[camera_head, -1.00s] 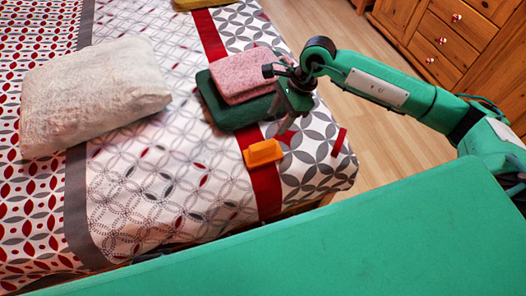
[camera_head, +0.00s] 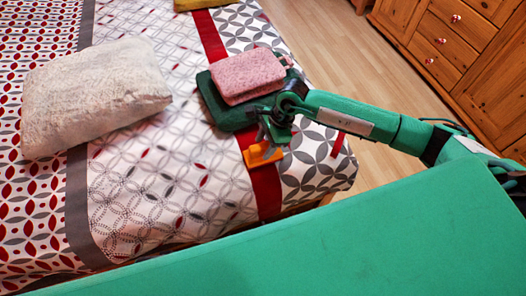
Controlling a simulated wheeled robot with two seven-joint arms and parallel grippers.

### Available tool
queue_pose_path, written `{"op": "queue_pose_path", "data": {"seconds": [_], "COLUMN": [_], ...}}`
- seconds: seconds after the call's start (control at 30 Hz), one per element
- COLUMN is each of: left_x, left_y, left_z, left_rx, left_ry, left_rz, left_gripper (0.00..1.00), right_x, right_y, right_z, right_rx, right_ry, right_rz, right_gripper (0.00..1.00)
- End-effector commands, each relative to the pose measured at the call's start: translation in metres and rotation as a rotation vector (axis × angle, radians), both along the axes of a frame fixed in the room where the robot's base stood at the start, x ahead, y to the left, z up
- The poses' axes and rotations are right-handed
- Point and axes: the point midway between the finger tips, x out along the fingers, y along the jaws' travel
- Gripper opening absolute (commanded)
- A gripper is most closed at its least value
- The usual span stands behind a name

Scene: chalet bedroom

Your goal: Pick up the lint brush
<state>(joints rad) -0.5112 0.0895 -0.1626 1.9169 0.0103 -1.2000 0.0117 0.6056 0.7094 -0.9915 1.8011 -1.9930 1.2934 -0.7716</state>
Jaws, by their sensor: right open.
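The lint brush appears to be the small orange object (camera_head: 256,156) lying on the red stripe of the bed near its front corner. My right gripper (camera_head: 268,136) is open, pointing down at the orange object, and covers part of its upper side. I cannot tell whether the fingers touch it. My left gripper is not in view.
A white pillow (camera_head: 92,96) lies at the left of the patterned bed (camera_head: 160,190). A wooden cabinet (camera_head: 452,46) stands at the right beyond bare floor (camera_head: 372,84).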

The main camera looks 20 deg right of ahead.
Motion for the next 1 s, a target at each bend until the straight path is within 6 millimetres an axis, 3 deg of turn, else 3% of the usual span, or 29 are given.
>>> {"op": "queue_pose_path", "data": {"seconds": [0.1, 0.33, 0.6, 1.0], "left_x": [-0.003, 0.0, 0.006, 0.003], "left_y": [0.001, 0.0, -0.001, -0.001], "left_z": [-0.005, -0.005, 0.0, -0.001], "left_rx": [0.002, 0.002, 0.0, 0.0], "left_ry": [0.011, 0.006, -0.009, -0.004], "left_rz": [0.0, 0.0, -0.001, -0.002], "left_gripper": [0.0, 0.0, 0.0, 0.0], "right_x": [0.0, 0.0, 0.0, 0.001], "right_y": [0.006, 0.006, 0.006, 0.006], "right_z": [-0.012, -0.014, -0.014, -0.004], "right_rx": [0.001, 0.0, 0.001, 0.001], "right_ry": [0.0, -0.001, -0.001, -0.003], "right_rz": [-0.001, 0.0, 0.0, 0.0], "right_gripper": [0.51, 0.49, 0.0, 0.0]}}
